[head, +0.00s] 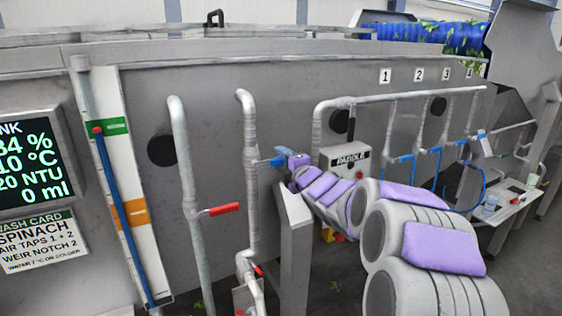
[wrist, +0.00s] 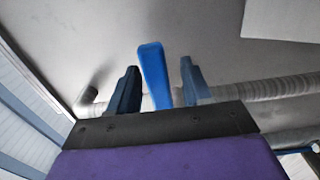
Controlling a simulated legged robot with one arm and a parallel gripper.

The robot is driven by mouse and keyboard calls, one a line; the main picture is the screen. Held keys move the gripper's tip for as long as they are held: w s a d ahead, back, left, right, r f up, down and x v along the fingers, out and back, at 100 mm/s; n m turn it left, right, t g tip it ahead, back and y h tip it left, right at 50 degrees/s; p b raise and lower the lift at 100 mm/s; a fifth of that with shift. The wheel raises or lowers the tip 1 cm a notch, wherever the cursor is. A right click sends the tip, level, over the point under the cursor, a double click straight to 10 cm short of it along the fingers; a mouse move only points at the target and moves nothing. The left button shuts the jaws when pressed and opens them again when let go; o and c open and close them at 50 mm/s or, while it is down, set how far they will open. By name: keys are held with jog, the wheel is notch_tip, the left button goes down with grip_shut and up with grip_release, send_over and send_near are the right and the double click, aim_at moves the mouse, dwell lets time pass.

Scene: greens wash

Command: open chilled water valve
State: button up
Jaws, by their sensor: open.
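A blue valve lever (head: 268,162) sticks out to the right from the second upright grey pipe (head: 251,140) on the tank wall. My gripper (head: 281,156) is at the lever's outer end. In the wrist view the blue lever (wrist: 155,76) stands between the two dark blue fingers of my gripper (wrist: 158,88). The fingers are apart, with a gap visible on each side of the lever. The left pipe (head: 185,170) carries a red lever (head: 222,209), which also points right. The head view does not show clearly whether a finger touches the blue lever.
A display (head: 33,160) reads 10 °C, above a wash card (head: 40,242) for spinach. A blue rod (head: 122,215) leans along a marked board at left. Numbered air taps with blue levers (head: 404,159) and a paddle box (head: 346,160) are at right. A grey post (head: 296,250) stands below my gripper.

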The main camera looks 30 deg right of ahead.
jog(key=shift+d+f, duration=0.1)
jog(key=shift+d, duration=0.9)
jog(key=shift+c, duration=0.8)
jog(key=shift+a, duration=0.95)
jog(key=c, duration=0.6)
jog(key=shift+s+d, duration=0.1)
grip_shut()
